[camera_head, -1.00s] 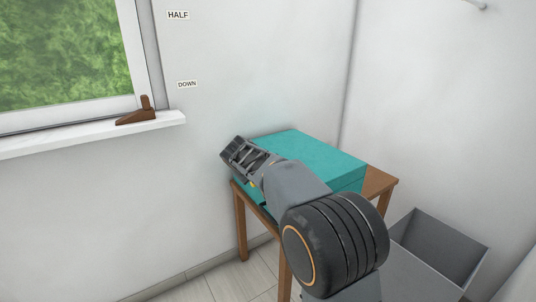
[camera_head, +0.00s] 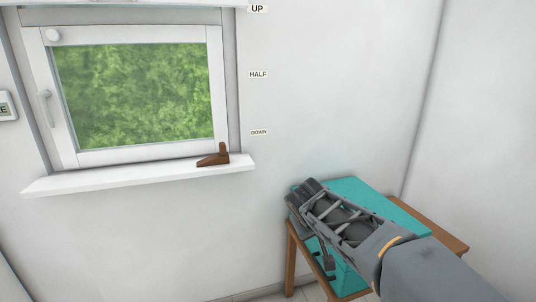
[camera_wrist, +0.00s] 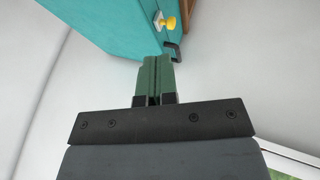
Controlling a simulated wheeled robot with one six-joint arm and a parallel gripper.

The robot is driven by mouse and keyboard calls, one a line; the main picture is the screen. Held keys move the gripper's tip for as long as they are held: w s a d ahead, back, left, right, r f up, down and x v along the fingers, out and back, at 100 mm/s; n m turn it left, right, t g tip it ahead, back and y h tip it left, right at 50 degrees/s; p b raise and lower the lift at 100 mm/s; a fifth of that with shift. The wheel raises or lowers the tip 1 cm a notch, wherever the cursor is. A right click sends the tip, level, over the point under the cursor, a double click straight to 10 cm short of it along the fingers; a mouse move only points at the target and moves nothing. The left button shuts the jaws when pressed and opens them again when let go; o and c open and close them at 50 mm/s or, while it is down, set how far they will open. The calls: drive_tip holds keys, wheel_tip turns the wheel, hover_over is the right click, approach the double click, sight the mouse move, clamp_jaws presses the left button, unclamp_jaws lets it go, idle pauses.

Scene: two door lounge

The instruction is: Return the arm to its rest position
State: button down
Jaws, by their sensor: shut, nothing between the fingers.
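My gripper (camera_head: 306,192) is in the lower right of the head view, in front of a teal box (camera_head: 352,192), with my arm running off to the lower right. In the wrist view the green fingers of my gripper (camera_wrist: 154,76) are shut together with nothing between them. The teal box also shows at the top of the wrist view (camera_wrist: 105,28), with a yellow knob (camera_wrist: 170,23) and a dark handle. My arm hides part of the box in the head view.
The box stands on a wooden table (camera_head: 432,228) by the wall. At left is a closed window (camera_head: 140,95) with a sill (camera_head: 110,182) holding a brown wedge (camera_head: 213,158). Labels UP, HALF (camera_head: 258,74) and DOWN are on the wall.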

drive_tip(key=s+d+r+m+g+y+p, duration=0.2)
drive_tip(key=s+r+m+y+p, duration=0.1)
drive_tip(key=s+r+p, duration=1.2)
drive_tip(key=s+p, duration=0.2)
drive_tip(key=p, duration=0.3)
drive_tip(key=shift+s+d+g+y, duration=0.2)
drive_tip(key=shift+d+g+y, duration=0.1)
drive_tip(key=shift+d, duration=0.1)
